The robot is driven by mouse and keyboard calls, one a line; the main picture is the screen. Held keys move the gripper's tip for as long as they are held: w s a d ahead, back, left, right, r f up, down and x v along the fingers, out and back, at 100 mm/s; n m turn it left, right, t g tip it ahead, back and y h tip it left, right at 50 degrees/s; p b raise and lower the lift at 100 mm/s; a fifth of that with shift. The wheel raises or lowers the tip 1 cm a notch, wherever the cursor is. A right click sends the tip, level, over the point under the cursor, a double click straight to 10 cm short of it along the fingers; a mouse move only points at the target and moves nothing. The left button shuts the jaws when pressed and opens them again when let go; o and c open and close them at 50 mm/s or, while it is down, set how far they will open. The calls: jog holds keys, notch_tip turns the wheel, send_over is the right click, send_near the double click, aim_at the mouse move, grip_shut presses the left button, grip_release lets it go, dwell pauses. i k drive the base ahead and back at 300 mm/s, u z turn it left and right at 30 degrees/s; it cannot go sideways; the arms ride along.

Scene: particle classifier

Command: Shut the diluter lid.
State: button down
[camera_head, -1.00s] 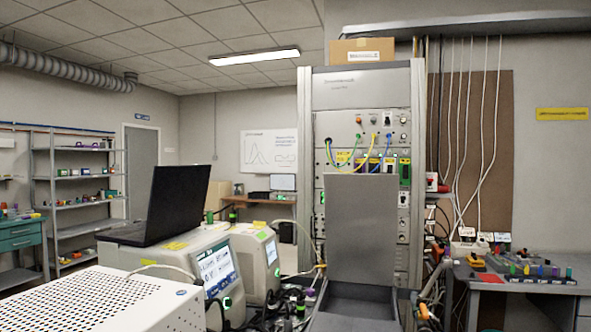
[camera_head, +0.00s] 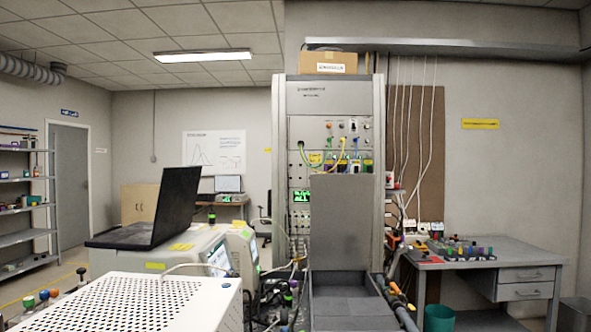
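A flat grey panel (camera_head: 341,222), which looks like the diluter lid, stands upright in front of the instrument rack. Below it is an open dark grey box (camera_head: 350,312), probably the diluter body, cut off by the bottom edge of the picture. The panel rises from the box's far edge, so the lid stands open. My gripper is not in view.
A white perforated case (camera_head: 130,302) fills the lower left, with a black laptop (camera_head: 160,212) on an instrument behind it. Cables and bottles crowd the gap left of the box. A grey desk (camera_head: 500,273) and a green bin (camera_head: 439,318) stand to the right.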

aim_at(342, 205)
jog(key=u, duration=0.1)
jog(key=i, duration=1.1)
